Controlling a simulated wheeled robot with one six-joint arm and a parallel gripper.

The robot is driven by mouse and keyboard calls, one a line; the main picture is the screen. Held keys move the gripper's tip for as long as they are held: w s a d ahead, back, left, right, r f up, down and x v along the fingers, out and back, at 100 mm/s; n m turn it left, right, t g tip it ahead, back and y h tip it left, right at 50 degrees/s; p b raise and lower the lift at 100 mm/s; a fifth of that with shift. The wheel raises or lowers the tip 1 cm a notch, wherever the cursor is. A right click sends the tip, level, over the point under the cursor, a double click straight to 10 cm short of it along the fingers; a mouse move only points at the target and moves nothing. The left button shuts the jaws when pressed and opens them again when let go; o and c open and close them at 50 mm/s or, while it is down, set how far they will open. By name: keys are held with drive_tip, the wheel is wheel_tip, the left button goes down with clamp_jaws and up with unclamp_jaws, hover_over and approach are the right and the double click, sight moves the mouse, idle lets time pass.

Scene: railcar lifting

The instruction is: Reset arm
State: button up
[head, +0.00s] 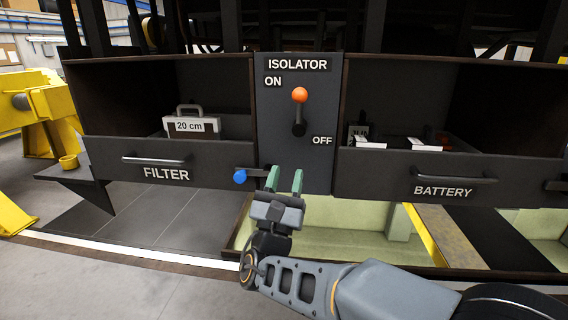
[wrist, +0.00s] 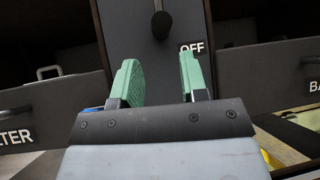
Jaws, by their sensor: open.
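My gripper (head: 284,180) is open and empty, with two green fingers apart, in front of the lower part of the isolator panel (head: 326,174). It also shows in the wrist view (wrist: 162,80), with the dark panel beyond the fingers. My arm reaches in from the lower right in the head view. The isolator lever (head: 299,115) has an orange knob and points up toward ON, above and apart from my fingers. In the wrist view only the lower part of the lever (wrist: 161,22) shows.
The filter drawer (head: 112,151) is left, holding a "20 cm" filter (head: 190,126). A blue knob (head: 240,177) sits close left of my fingers. The battery drawer (head: 385,178) is right. Yellow stands (head: 42,108) are far left. Open floor (head: 130,285) lies lower left.

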drive_tip(key=s+d+f+m+g+h+p, duration=0.2)
drive_tip(key=d+f+m+g+h, duration=0.1)
drive_tip(key=d+f+m+g, duration=1)
drive_tip(key=s+f+m+g+y+p, duration=0.4)
drive_tip(key=s+f+m+g+y, duration=0.35)
drive_tip(key=s+m+g, duration=0.35)
wheel_tip(320, 180, up, 7)
drive_tip(key=s+d+m+t+y+p, duration=0.1)
drive_tip(key=d+m+t+y+p, duration=0.1)
drive_tip(key=m, duration=0.5)
drive_tip(key=shift+d+f+m+y+p, duration=0.2)
drive_tip(key=shift+m+y+p, duration=0.1)
drive_tip(key=shift+y+p, duration=0.6)
drive_tip(key=shift+s, duration=0.1)
